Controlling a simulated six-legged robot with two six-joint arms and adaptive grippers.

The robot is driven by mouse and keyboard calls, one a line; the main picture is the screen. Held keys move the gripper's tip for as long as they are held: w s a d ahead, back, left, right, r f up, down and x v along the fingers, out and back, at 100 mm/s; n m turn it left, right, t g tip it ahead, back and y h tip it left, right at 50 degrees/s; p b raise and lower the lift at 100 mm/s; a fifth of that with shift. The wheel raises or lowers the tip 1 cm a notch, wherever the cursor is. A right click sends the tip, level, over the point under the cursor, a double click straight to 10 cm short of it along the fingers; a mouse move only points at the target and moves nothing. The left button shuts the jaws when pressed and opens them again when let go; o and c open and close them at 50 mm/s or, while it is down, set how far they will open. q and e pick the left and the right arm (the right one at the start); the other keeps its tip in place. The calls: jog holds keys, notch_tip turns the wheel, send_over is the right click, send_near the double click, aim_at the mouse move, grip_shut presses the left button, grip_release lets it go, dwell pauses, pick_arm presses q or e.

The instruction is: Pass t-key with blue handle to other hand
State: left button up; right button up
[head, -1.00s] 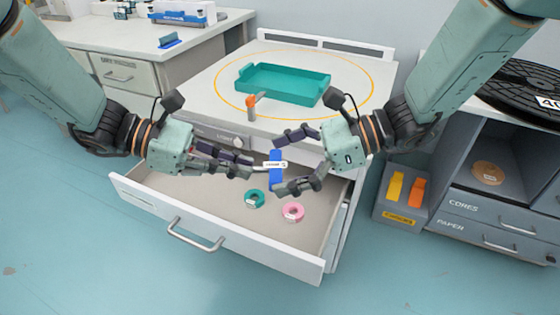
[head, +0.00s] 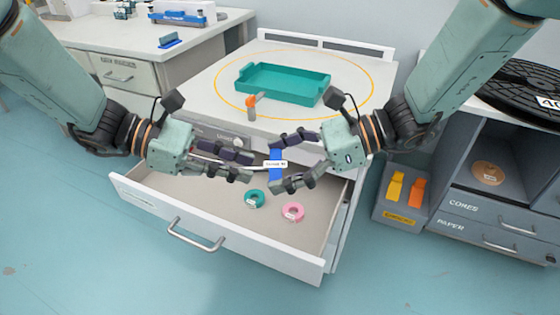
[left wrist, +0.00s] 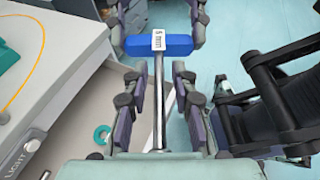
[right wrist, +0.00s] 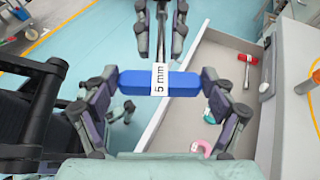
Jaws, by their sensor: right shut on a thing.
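The t-key has a blue handle (head: 275,165) with a white label reading 5 mm in the right wrist view (right wrist: 160,78). Its metal shaft (left wrist: 158,95) points toward my left gripper. My right gripper (head: 283,163) is shut on the blue handle, one finger at each end, also in the right wrist view (right wrist: 160,90). My left gripper (head: 250,165) is open, its fingers on either side of the shaft and apart from it in the left wrist view (left wrist: 158,110). The key is held in the air above the open drawer.
A teal tray (head: 283,85) and an orange-topped tool (head: 252,105) are on the cabinet behind. A grey bin (head: 400,205) with yellow and orange pieces stands at right.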

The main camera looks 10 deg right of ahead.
pick_arm(q)
jog(key=shift+o, duration=0.6)
jog(key=shift+a, duration=0.1)
